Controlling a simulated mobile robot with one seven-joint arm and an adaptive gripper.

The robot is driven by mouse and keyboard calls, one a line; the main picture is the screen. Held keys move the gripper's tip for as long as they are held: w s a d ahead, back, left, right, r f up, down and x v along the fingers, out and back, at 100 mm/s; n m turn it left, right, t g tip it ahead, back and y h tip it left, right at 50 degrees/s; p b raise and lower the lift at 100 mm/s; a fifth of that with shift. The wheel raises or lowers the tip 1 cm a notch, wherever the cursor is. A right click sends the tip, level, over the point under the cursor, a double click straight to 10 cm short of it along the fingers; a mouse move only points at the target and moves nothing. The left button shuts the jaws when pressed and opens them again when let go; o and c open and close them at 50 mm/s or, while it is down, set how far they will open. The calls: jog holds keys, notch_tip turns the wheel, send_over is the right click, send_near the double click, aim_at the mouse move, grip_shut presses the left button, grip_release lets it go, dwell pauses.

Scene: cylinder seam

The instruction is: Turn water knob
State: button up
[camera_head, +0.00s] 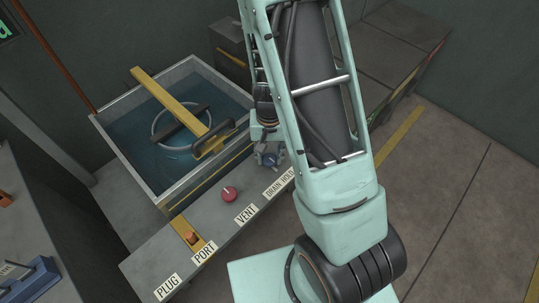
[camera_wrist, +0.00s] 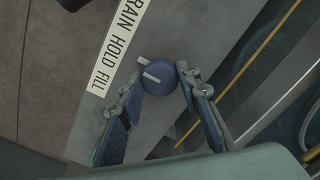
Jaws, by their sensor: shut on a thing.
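The water knob is a round blue knob (camera_wrist: 158,80) with a pale pointer bar, beside the "DRAIN HOLD FILL" label (camera_wrist: 118,45) in the wrist view. My gripper (camera_wrist: 160,84) has one finger on each side of the knob and is shut on it. In the head view my gripper (camera_head: 268,154) is at the blue knob, at the right end of the grey panel (camera_head: 150,255). The arm and fingers hide most of the knob there.
A water-filled tank (camera_head: 118,150) stands behind the panel, with a yellow bar (camera_head: 165,92) and a ring (camera_head: 158,122). A red knob (camera_head: 229,194) is near the "VENT" label, and an orange part (camera_head: 191,238) near "PORT". Open floor lies at the right.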

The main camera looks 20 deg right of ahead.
jog(key=shift+c, duration=0.9)
jog(key=shift+m, duration=0.4)
jog(key=m+p, duration=0.1)
jog(key=m, duration=0.1)
jog(key=shift+r+m, duration=0.1)
jog(key=shift+m, duration=0.2)
jog(key=shift+m+p, duration=0.45)
jog(key=shift+m, duration=1.35)
jog(key=o, duration=1.1)
